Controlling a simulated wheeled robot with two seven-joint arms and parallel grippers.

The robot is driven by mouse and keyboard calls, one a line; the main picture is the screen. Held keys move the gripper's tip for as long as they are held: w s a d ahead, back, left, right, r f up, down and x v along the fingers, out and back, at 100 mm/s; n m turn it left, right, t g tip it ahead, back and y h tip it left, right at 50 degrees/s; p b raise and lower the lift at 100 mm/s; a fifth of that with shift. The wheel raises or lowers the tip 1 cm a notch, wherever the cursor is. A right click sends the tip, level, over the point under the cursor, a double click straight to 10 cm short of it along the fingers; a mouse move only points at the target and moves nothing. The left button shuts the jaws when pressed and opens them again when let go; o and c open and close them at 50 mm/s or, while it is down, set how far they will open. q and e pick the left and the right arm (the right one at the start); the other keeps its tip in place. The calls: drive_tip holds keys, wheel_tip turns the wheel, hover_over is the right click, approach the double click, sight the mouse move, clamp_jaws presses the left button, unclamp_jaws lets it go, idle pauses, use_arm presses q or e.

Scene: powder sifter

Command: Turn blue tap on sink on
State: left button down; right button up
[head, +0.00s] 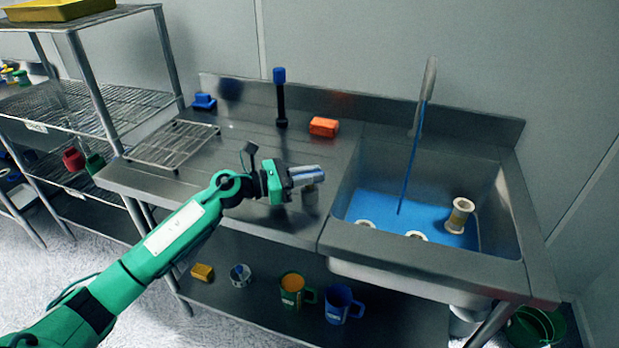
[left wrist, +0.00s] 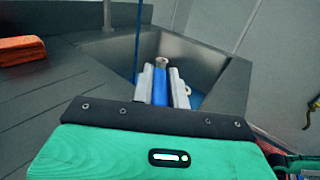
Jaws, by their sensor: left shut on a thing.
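The metal sink (head: 350,238) is at the right of the counter, with a grey spout (head: 424,90) at its back. A thin blue stream (head: 410,160) runs from the spout down into the basin, whose floor looks blue. My left gripper (head: 307,174) is over the counter just left of the basin. In the left wrist view, its fingers are shut on a blue piece (left wrist: 160,86), which looks like the blue tap's handle. The fingers hide much of it, and its turn angle cannot be told. A short grey stub (head: 311,199) shows below the fingers. My right gripper is not in view.
Several white spools, one upright (head: 459,216), are in the basin. A wire rack (head: 170,145), a blue block (head: 204,102), a black post with a blue top (head: 280,98) and an orange block (head: 324,126) are on the counter. An orange mug (head: 291,290) and a blue mug (head: 340,304) stand below.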

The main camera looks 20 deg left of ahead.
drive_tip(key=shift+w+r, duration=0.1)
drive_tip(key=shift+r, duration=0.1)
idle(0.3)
use_arm(q)
drive_tip(key=c, duration=1.4)
unclamp_jaws()
